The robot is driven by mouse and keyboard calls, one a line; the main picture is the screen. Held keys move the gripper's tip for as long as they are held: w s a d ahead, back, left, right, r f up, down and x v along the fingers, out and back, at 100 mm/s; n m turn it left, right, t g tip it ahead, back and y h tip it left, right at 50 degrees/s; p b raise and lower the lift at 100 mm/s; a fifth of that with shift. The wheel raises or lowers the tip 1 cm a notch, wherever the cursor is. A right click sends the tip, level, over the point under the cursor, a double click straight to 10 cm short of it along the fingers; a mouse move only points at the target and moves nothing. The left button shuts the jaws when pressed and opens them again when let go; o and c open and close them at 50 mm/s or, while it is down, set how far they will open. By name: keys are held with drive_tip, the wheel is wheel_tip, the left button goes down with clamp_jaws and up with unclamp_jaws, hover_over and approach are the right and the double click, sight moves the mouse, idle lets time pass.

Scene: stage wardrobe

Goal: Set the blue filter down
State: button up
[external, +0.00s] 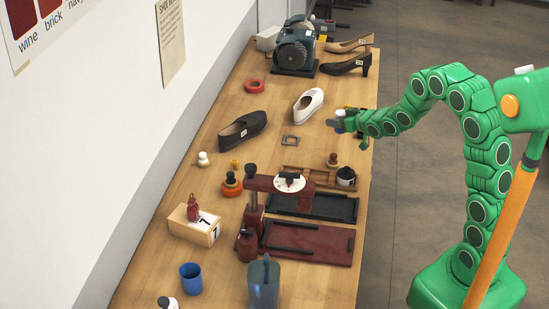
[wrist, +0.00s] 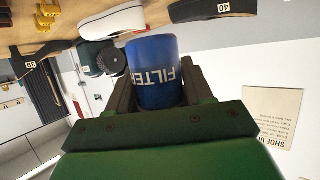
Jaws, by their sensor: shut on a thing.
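The blue filter (wrist: 153,72) is a blue cylinder with white FILTER lettering, upside down in the wrist view. My gripper (wrist: 150,95) is shut on it, one finger on each side. In the external view my gripper (external: 347,122) is near the right edge of the workbench, to the right of the white shoe (external: 308,105). There only a small bluish part of the filter (external: 337,123) shows at the gripper's tip. I cannot tell its exact height over the bench.
The wooden bench (external: 215,115) holds a dark shoe (external: 243,128), a small grey square frame (external: 290,141), a wooden tray (external: 318,178), a red press (external: 265,185), a blue cup (external: 191,279) and a grinder (external: 295,47). Bare wood lies around the square frame.

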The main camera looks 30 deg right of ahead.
drive_tip(key=shift+s+a+r+n+y, duration=0.15)
drive_tip(key=shift+s+r, duration=0.1)
drive_tip(key=shift+r, duration=0.25)
drive_tip(key=shift+s+a+r+n+y, duration=0.15)
drive_tip(key=shift+s+r, duration=0.1)
drive_tip(key=shift+r, duration=0.25)
drive_tip(key=shift+w+a+f, duration=0.1)
drive_tip(key=shift+w+f, duration=1.55)
drive_tip(key=shift+w, duration=0.65)
drive_tip(key=shift+w+a+f, duration=0.1)
drive_tip(key=shift+w+f, duration=1.5)
drive_tip(key=shift+w, duration=0.65)
drive_tip(key=shift+w+f, duration=1.65)
drive_tip(key=shift+w, duration=0.65)
drive_tip(key=shift+f, duration=1.55)
drive_tip(key=shift+f, duration=0.1)
drive_tip(key=shift+f, duration=0.3)
